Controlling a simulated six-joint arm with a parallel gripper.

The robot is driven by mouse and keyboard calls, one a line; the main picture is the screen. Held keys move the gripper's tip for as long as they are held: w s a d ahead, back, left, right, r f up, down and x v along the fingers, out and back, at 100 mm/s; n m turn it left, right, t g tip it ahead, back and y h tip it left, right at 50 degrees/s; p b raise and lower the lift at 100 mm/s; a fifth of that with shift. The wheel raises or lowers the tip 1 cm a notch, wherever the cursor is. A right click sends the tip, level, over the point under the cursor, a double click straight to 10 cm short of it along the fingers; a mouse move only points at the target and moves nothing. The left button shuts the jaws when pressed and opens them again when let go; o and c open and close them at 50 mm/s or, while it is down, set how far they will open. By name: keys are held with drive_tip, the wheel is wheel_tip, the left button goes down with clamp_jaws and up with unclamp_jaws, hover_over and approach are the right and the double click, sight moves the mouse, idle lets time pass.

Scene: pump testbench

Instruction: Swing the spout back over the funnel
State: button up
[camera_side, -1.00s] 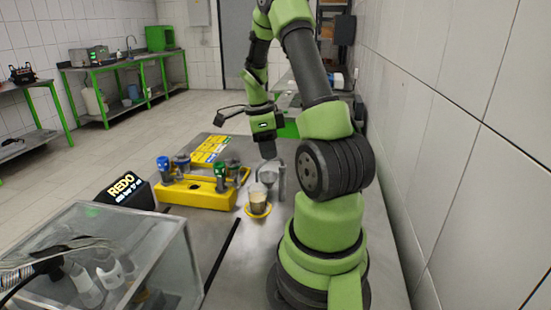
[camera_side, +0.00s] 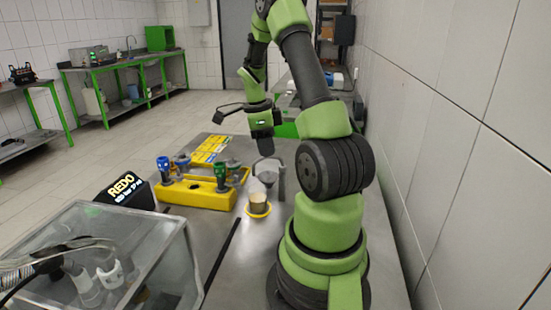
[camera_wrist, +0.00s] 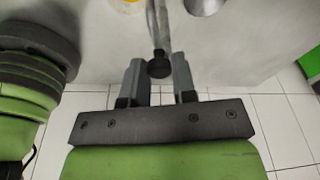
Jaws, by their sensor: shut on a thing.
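In the wrist view, a metal spout pipe (camera_wrist: 152,22) runs down from the top edge to a round black knob (camera_wrist: 158,67). The knob sits between the two fingers of my gripper (camera_wrist: 158,82), which is shut on it. A silver rounded metal part (camera_wrist: 205,4), possibly the funnel, is cut off at the top, right of the pipe. In the side view my gripper (camera_side: 265,148) is at the top of the grey metal fittings (camera_side: 268,174) behind the cup. The spout and funnel are hard to tell apart there, and the fingertips are partly hidden.
A cup of brownish liquid (camera_side: 257,202) stands on a yellow dish (camera_side: 257,213) in front of the fittings. A yellow manifold (camera_side: 200,194) with blue and green valves is to the left. A REDO display (camera_side: 124,190) and a clear tank (camera_side: 150,240) stand further left.

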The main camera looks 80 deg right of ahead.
drive_tip(key=shift+w+d, duration=0.1)
drive_tip(key=shift+d, duration=1)
drive_tip(key=shift+s+d, duration=0.2)
drive_tip(key=shift+d, duration=0.3)
